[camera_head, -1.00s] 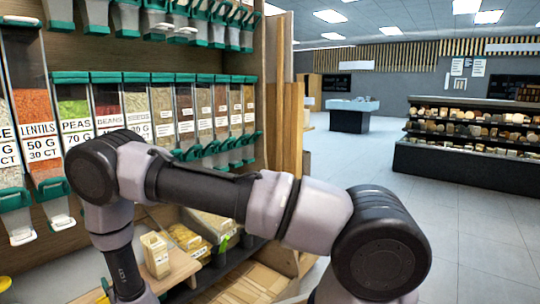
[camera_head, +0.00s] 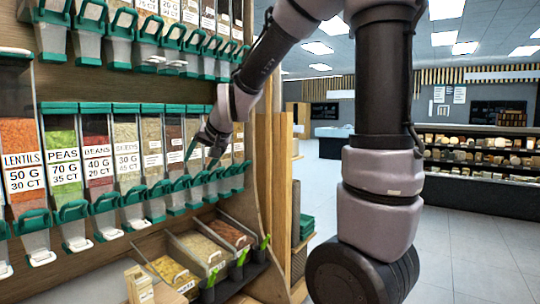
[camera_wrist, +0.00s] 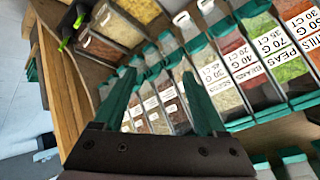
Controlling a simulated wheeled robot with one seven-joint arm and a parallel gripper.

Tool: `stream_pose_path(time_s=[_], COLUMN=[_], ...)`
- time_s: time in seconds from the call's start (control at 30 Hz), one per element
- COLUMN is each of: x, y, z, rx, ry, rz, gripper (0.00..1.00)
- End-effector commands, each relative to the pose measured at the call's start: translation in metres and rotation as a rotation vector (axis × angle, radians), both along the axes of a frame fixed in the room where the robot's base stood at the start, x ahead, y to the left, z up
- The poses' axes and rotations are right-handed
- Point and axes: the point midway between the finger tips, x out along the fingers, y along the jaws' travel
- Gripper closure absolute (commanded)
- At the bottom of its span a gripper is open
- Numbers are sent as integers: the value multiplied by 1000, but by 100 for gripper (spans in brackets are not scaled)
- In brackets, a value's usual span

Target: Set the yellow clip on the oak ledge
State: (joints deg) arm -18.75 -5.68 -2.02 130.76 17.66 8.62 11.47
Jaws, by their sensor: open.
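I see no yellow clip in either current view. A small part of a pale wooden ledge (camera_head: 168,294) shows at the bottom edge of the head view, beside a small wooden box; I cannot tell whether it is the oak ledge. My gripper (camera_head: 203,156) is raised in front of the row of clear dispensers, well above that ledge. In the wrist view my gripper (camera_wrist: 160,75) shows two teal fingers spread apart, with nothing between them.
Dispensers (camera_head: 125,150) of lentils, peas and beans fill the wall, with teal spouts sticking out. Open bins (camera_head: 200,248) sit low below them. A wooden post (camera_head: 266,170) ends the shelf. Open floor (camera_head: 480,245) lies to the right.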

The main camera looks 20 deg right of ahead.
Motion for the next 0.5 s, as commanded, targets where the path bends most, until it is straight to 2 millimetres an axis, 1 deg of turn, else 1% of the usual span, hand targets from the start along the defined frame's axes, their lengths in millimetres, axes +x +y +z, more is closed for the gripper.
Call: stream_pose_path(time_s=[0.03,0.07,0.1,0.17,0.2,0.27,0.3,0.4,0.5], x=[-21,-34,-53,-81,-101,-130,-147,-186,-212], y=[-20,-29,-42,-59,-70,-84,-91,-105,-113], z=[16,22,29,37,41,44,45,45,43], rx=[3,0,-3,-9,-14,-22,-27,-39,-46], ry=[8,20,35,60,75,98,113,146,171], rz=[-12,-13,-17,-25,-31,-40,-46,-62,-75], gripper=[27,27,27,27,27,27,27,27,27])
